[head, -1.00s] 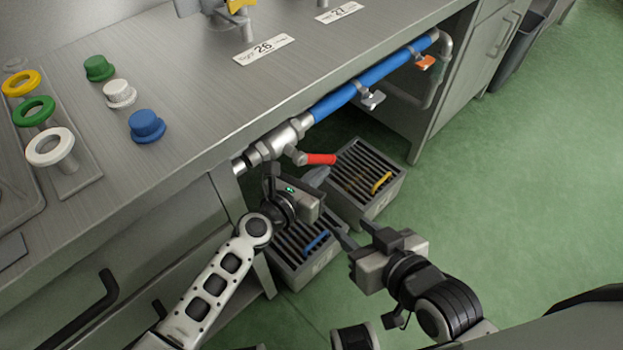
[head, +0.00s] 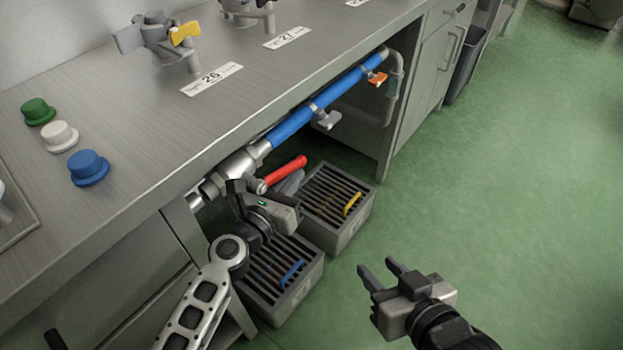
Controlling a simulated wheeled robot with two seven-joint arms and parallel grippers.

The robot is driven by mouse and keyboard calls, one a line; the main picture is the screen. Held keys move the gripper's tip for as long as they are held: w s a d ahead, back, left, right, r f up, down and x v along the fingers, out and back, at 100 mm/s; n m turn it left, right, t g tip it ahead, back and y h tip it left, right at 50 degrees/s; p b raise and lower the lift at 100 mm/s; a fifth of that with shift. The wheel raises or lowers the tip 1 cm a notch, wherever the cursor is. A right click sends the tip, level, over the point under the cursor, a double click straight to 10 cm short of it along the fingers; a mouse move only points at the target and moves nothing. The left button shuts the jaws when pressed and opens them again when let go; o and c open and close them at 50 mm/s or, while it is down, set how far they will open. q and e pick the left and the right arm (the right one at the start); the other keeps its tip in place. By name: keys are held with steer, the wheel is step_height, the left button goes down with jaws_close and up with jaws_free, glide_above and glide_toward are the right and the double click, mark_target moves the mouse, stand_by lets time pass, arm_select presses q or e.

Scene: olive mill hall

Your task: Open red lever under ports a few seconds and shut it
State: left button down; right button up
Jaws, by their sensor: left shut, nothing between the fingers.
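The red lever (head: 285,170) sits on the metal valve under the counter edge. Its handle slants up and right, roughly along the pipe. My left gripper (head: 294,180) is shut and empty, its fingers just below and beside the red handle; I cannot tell if they touch it. The ports stand on the counter above: port 26 (head: 165,42) with a yellow handle, and port 27 (head: 247,12), partly cut off by the top edge. My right gripper (head: 377,267) is open and empty over the green floor, well away from the lever.
A blue pipe (head: 290,127) with a grey lever (head: 326,120) and an orange lever (head: 377,79) runs under the counter (head: 130,120). Floor at right is clear.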

steer(key=shift+s+d+r+t, duration=0.15)
steer(key=shift+d+r+t, duration=0.2)
steer(key=shift+r, duration=0.15)
steer(key=shift+s, duration=0.1)
